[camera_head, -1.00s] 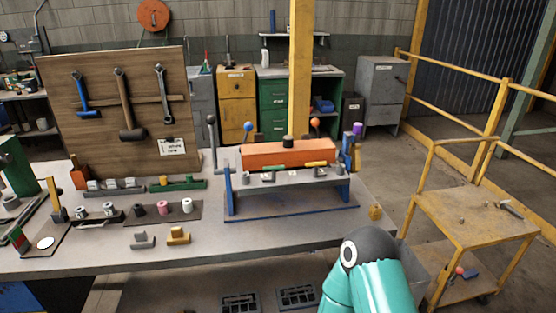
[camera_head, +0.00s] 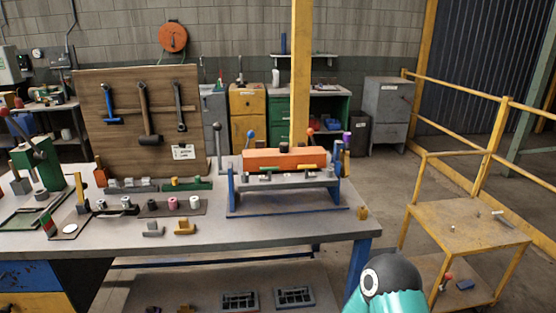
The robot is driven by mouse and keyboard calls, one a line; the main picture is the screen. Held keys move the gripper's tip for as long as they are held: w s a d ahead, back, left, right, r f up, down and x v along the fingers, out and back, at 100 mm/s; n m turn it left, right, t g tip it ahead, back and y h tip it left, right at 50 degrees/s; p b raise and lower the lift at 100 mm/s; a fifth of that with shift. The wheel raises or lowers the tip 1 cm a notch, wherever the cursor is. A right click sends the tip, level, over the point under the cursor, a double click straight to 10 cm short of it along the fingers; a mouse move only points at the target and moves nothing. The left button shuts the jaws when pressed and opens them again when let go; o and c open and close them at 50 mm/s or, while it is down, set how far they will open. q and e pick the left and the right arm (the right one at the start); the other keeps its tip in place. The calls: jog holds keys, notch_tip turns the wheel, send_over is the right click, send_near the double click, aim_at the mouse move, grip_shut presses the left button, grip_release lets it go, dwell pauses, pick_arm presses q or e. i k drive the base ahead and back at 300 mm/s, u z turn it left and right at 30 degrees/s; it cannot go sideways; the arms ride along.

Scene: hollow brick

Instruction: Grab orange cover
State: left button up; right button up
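The orange cover (camera_head: 284,158) is a long orange block with a dark knob on top. It lies on the grey and blue fixture (camera_head: 286,190) at the right half of the workbench. Lever handles with coloured knobs stand around it. One of my arms, teal with a dark rounded joint, shows at the bottom right, well in front of the bench and apart from the cover. Neither gripper is in view.
The workbench (camera_head: 250,229) holds small parts on trays to the left and a tool board (camera_head: 140,118) behind. A yellow cart (camera_head: 466,220) stands to the right. A yellow post (camera_head: 300,75) rises behind the cover. A lower shelf holds dark grates.

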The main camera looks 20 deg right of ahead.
aim_at(287, 158)
jog(key=z, duration=0.1)
jog(key=i, duration=0.9)
jog(key=u, duration=0.05)
